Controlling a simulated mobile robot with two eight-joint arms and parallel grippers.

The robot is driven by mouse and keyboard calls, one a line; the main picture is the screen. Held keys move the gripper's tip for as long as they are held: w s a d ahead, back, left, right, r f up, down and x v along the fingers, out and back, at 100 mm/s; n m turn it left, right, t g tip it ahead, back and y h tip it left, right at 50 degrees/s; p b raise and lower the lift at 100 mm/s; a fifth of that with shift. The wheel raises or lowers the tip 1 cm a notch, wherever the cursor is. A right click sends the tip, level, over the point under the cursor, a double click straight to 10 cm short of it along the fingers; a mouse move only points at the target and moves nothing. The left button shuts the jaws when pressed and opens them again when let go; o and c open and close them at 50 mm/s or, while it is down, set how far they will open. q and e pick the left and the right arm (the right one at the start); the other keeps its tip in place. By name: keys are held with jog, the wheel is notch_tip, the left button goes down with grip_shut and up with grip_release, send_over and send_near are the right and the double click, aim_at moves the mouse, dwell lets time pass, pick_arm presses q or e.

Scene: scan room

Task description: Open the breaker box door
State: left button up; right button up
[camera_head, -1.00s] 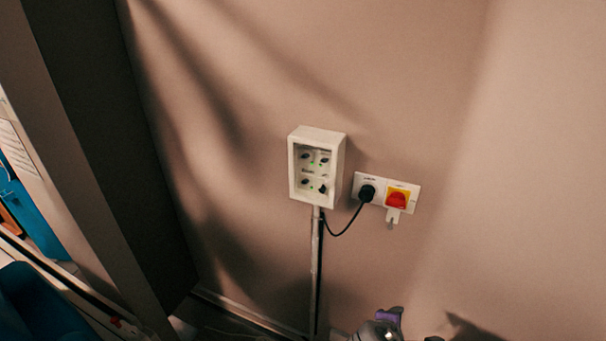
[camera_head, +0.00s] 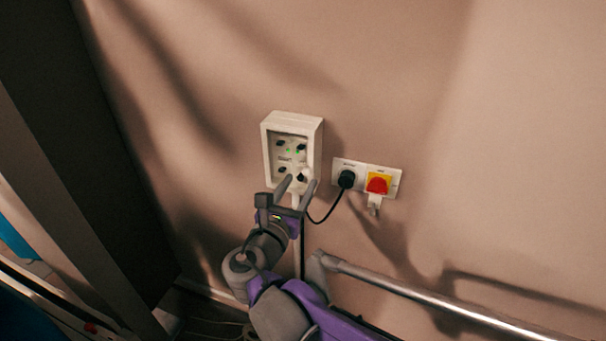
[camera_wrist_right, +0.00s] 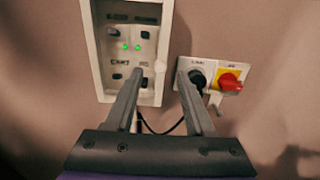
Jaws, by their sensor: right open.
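The breaker box (camera_head: 316,150) is a pale box on the wall with a recessed front of dark knobs and two green lights. It also shows in the right wrist view (camera_wrist_right: 165,50). A separate door panel cannot be made out; the front may have a clear cover, but I cannot tell. My right gripper (camera_head: 297,181) is open and empty, with its fingers pointing up at the lower front of the box. In the right wrist view the fingertips (camera_wrist_right: 158,75) flank the box's lower right edge. Contact cannot be told. My left gripper is out of view.
Right of the box is a white wall plate with a black plug (camera_head: 346,179) and a red and yellow switch (camera_head: 378,184). A black cable loops down from the plug. A dark cabinet or door panel (camera_head: 110,130) stands at the left. The wall above is clear.

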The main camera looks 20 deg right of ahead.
aim_at(305, 173)
jog(key=shift+x, duration=1.85)
grip_shut()
